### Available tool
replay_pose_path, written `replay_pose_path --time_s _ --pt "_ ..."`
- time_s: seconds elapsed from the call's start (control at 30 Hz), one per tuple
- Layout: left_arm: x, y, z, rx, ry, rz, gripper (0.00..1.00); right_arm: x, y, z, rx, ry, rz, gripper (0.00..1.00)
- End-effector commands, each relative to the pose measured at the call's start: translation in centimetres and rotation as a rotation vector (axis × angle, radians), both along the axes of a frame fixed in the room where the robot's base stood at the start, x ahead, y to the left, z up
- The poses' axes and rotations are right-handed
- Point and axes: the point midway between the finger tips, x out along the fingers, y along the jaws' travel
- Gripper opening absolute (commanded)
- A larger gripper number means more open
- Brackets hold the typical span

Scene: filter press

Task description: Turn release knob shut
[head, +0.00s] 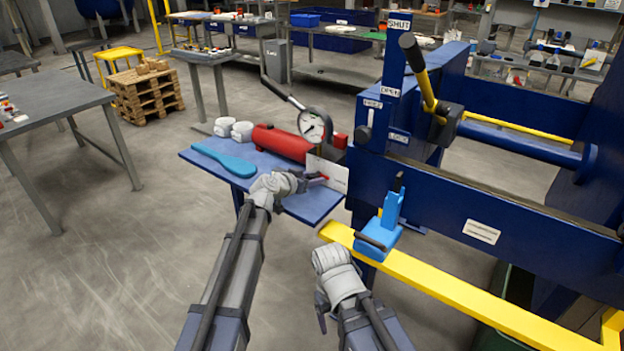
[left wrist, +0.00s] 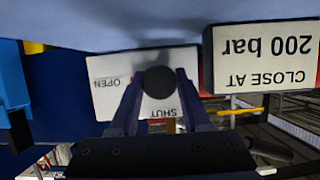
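The release knob (left wrist: 160,82) is a dark round knob in front of a small white plate (left wrist: 105,99) marked OPEN and SHUT, seen upside down in the left wrist view. My left gripper (left wrist: 160,78) has one finger on each side of the knob, close against it, and appears shut on it. In the head view my left gripper (head: 308,178) is at the white label board (head: 328,172), beside the red pump cylinder (head: 283,142); the knob is hidden there. My right gripper (head: 321,310) is low in front of the press, its fingers too unclear to read.
A pressure gauge (head: 312,125) stands over the pump shelf (head: 225,171), which holds a blue paddle (head: 224,159) and white rolls. A "CLOSE AT 200 bar" plate (left wrist: 265,58) is beside the knob. A yellow rail (head: 440,285) and blue clamp (head: 385,222) are to the right.

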Motion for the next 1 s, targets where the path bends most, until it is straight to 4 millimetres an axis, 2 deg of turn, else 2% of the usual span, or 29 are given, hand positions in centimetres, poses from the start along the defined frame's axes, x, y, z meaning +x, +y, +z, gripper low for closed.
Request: replay_pose_path --time_s 0.03,0.27,0.4,0.67,0.93,0.97,1.0 --pt "-0.01 0.01 -0.01 0.0 0.0 0.0 0.25 0.0 0.0 0.0 0.0 0.0 0.0 0.75" --pt "-0.01 0.01 -0.01 0.0 0.0 0.0 0.0 0.0 0.0 0.0 0.0 0.0 0.0 0.75" --pt "0.02 0.03 -0.02 -0.009 0.006 0.0 0.0 0.0 0.0 -0.02 0.0 0.0 0.0 0.75" --pt "0.12 0.13 -0.08 -0.194 0.141 0.0 0.0 0.0 0.0 -0.31 0.0 0.0 0.0 0.75" --pt "0.03 0.1 -0.03 -0.202 0.148 0.001 0.0 0.0 0.0 -0.28 0.0 0.0 0.0 0.75" --pt "0.03 0.1 -0.03 -0.201 0.147 0.0 0.49 0.0 0.0 -0.28 0.0 0.0 0.0 0.75" --pt "0.03 0.09 -0.03 -0.201 0.147 0.0 0.54 0.0 0.0 -0.28 0.0 0.0 0.0 0.75"
